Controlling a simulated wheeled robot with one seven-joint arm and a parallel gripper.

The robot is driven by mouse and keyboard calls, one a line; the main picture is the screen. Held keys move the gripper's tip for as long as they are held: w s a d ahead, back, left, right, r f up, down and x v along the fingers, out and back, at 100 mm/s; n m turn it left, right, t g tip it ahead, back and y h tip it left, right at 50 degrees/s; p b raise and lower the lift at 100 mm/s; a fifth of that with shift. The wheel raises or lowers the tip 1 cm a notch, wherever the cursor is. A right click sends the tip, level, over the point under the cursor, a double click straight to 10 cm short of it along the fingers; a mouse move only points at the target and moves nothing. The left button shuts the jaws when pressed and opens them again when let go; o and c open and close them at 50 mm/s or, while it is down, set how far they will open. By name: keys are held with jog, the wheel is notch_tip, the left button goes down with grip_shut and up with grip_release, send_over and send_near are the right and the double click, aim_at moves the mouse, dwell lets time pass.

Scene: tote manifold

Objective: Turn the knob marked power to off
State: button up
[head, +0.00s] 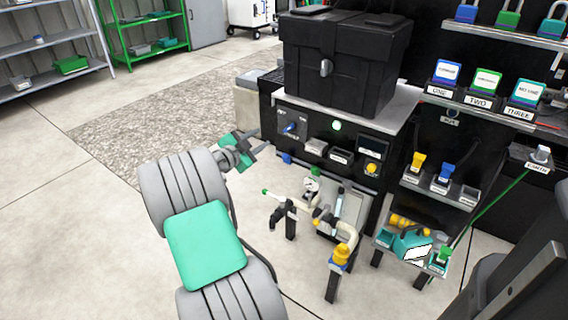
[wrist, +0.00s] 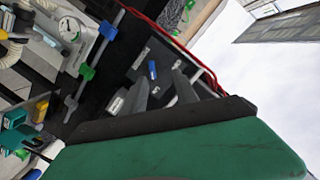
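A blue knob (head: 290,127) sits on a dark plate at the left of the black cabinet's front panel. Small white lettering surrounds it, too small to read surely. In the wrist view the blue knob (wrist: 152,70) shows just beyond the fingertips, its grip a narrow bar. My gripper (head: 257,145) is left of the panel in the head view, pointing toward the knob and apart from it. In the wrist view my gripper (wrist: 158,88) has its two grey fingers spread with nothing between them.
A black case (head: 345,60) stands on top of the cabinet. White piping (head: 305,200) with a yellow fitting stands below in front. Open floor lies to the left.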

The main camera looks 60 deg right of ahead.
aim_at(288, 129)
jog(key=shift+m+g+h, duration=0.7)
jog(key=shift+m, duration=0.2)
jog(key=s+d, duration=0.1)
jog(key=d, duration=0.2)
jog(key=s+d+f+b, duration=0.1)
jog(key=d, duration=0.3)
jog(key=s+d+b, duration=0.1)
jog(key=s+d, duration=0.1)
jog(key=d, duration=0.1)
jog(key=shift+s+d+f, duration=0.1)
jog(key=shift+d+f, duration=0.2)
jog(key=shift+f, duration=0.1)
grip_shut()
